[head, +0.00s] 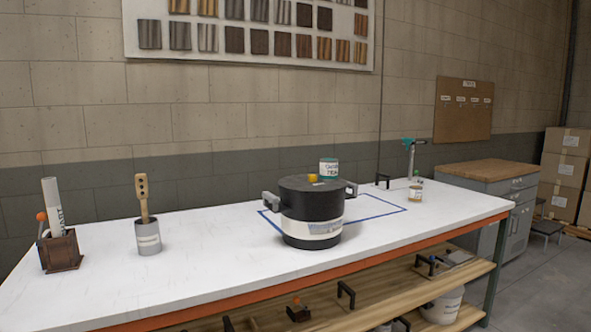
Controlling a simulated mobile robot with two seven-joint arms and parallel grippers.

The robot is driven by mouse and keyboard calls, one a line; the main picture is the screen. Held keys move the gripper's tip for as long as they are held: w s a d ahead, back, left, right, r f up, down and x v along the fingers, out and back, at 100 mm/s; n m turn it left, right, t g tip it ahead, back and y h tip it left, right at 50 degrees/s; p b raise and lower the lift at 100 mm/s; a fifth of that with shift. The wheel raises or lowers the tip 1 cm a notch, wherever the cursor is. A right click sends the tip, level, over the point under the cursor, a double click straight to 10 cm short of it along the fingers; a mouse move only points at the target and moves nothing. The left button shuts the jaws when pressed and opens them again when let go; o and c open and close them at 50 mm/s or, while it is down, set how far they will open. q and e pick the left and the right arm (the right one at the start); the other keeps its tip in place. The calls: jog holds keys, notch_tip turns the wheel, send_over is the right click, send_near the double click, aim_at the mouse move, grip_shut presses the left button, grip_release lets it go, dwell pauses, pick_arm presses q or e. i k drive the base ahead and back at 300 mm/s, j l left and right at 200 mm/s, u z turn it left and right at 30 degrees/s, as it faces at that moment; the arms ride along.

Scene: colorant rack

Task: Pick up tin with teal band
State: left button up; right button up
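The tin with the teal band (329,168) shows just above the right side of the black pot's lid in the head view. Its upper part is teal, with a white label carrying dark lettering below. The pot hides its lower part, so I cannot see what it rests on. Neither of my grippers is in view.
The large black lidded pot (311,205) stands on the white bench (205,235), by a blue taped outline (375,215). A grey cup (147,238) and brown box (60,252) stand left. A small jar (416,190) stands right. Bare bench lies between cup and pot.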

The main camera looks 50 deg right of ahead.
aim_at(329, 167)
jog(key=l+u, duration=0.2)
jog(key=l, duration=0.25)
jog(key=k+l+u, duration=0.2)
jog(key=l, duration=0.9)
jog(key=k+l+u, duration=0.15)
jog(key=l, duration=0.45)
jog(key=k+l, duration=0.1)
jog(key=l, duration=0.55)
jog(key=u, duration=0.05)
